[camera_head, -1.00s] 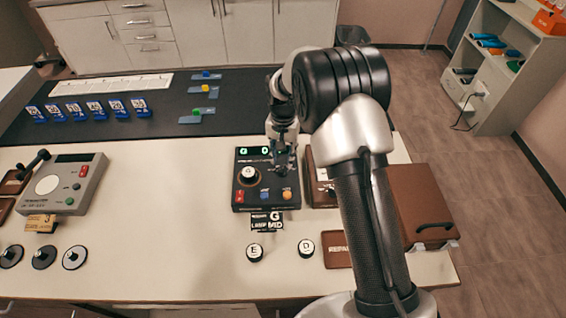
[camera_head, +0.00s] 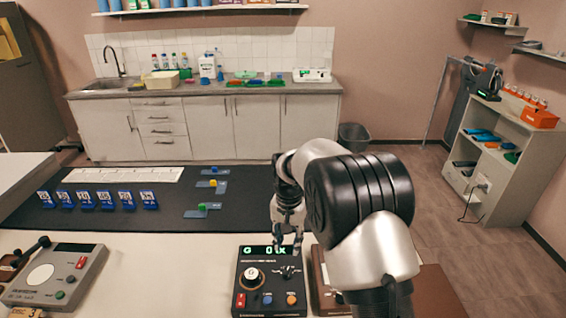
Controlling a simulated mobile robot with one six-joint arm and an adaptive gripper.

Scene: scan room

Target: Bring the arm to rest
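My arm reaches in from the lower right, with its large black joint in front. My gripper (camera_head: 286,248) points down over the right part of a black control box (camera_head: 256,301) on the white table. It is small and partly overlapped by its own wrist, so its opening is unclear. I cannot tell whether my gripper touches the knob.
A grey device (camera_head: 56,280) stands at the left. Several blue numbered cards (camera_head: 97,199) and small coloured blocks on plates sit on the dark mat (camera_head: 165,212). A brown case lies partly behind my arm. A counter (camera_head: 210,90) and a shelf unit (camera_head: 505,150) stand farther back.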

